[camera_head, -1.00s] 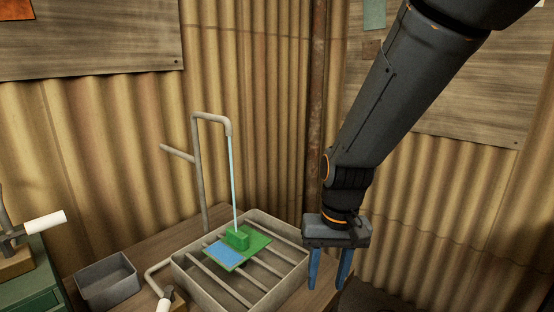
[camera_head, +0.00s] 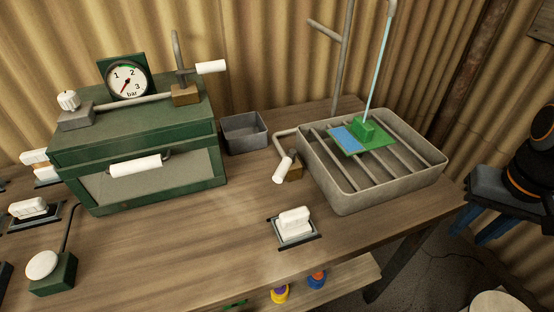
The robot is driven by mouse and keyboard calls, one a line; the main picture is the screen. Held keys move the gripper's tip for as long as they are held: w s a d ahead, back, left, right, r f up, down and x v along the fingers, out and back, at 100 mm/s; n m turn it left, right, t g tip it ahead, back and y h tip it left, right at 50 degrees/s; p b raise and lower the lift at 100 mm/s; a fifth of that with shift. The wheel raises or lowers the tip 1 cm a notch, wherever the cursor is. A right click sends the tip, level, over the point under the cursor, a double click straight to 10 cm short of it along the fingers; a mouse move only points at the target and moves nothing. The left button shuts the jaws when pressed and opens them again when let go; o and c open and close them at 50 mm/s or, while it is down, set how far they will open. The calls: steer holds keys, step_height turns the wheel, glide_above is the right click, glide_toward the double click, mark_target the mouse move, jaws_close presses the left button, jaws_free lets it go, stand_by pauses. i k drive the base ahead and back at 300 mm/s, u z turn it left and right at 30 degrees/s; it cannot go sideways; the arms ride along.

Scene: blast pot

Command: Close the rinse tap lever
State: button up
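The likely rinse tap lever is a white-handled lever (camera_head: 283,170) on a small brass block (camera_head: 294,173), beside the left wall of the grey basin (camera_head: 345,201). A grey pipe bends from it toward the basin. A pale blue stream of water (camera_head: 379,62) runs from the spout (camera_head: 391,9) onto a green and blue plate (camera_head: 361,140) on the basin's bars. My gripper (camera_head: 473,234) is at the right edge, right of the basin and well apart from the lever. Its blue fingers point down, spread and empty.
A green box (camera_head: 140,140) with a gauge (camera_head: 129,80) and another white-handled lever (camera_head: 212,67) stands at left. A small grey tray (camera_head: 245,133) sits behind the tap. A white switch (camera_head: 294,222) is mounted in front. The wooden table (camera_head: 215,235) between them is clear.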

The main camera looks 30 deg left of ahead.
mark_target(279, 175)
steer(key=u, duration=1.8)
steer(key=k, duration=0.15)
steer(key=z, duration=0.3)
